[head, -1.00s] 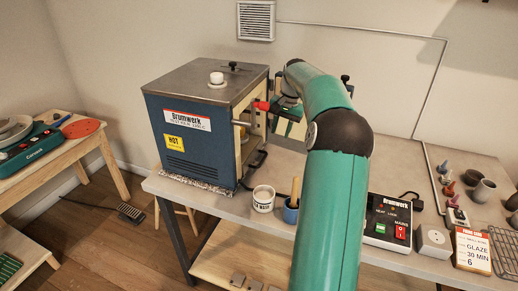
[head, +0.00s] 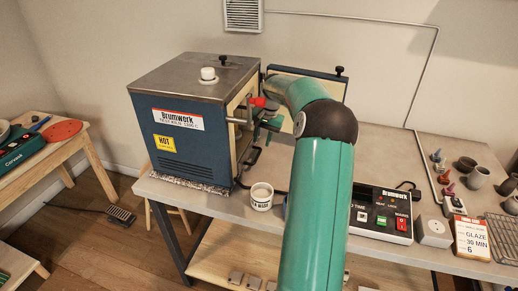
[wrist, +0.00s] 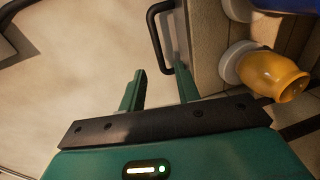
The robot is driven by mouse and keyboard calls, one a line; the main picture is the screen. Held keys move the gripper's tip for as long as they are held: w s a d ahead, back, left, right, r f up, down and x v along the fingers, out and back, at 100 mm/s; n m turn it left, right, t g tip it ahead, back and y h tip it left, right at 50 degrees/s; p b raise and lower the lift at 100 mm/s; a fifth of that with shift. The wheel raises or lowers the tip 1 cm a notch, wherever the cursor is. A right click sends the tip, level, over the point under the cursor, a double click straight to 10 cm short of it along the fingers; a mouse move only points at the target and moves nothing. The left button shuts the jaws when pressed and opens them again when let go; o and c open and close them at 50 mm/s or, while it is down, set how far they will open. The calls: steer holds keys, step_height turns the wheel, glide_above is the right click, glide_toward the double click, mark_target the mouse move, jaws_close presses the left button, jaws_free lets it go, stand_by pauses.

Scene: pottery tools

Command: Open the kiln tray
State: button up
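The blue kiln (head: 185,135) stands on the grey table, its opening facing right. Its door (head: 330,82) looks swung open behind my arm. A black loop handle (head: 249,158) sticks out low at the opening; in the wrist view the handle (wrist: 155,32) lies just beyond my fingertips, attached at a pale edge. A yellow pot (wrist: 275,75) and part of a blue one (wrist: 245,8) are inside on pale surfaces. My gripper (wrist: 157,80) is open and empty, its two green fingers apart and not around the handle. In the head view it (head: 262,132) is partly hidden beside the opening.
A white jar (head: 261,197) stands on the table close to the kiln's front right. A control box (head: 380,214), a socket box (head: 433,232) and a glaze card (head: 471,238) stand right of my arm. Small pots (head: 478,177) are further right.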

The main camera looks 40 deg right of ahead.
mark_target(259, 153)
steer(key=f, duration=0.4)
steer(key=shift+w+a+f, duration=0.15)
steer(key=shift+w+f, duration=0.05)
steer(key=shift+w, duration=0.2)
steer(key=shift+s+f, duration=0.1)
steer(key=shift+f, duration=0.15)
steer(key=shift+w+f, duration=0.2)
steer(key=shift+f, duration=0.05)
steer(key=shift+s, duration=0.1)
jaws_close()
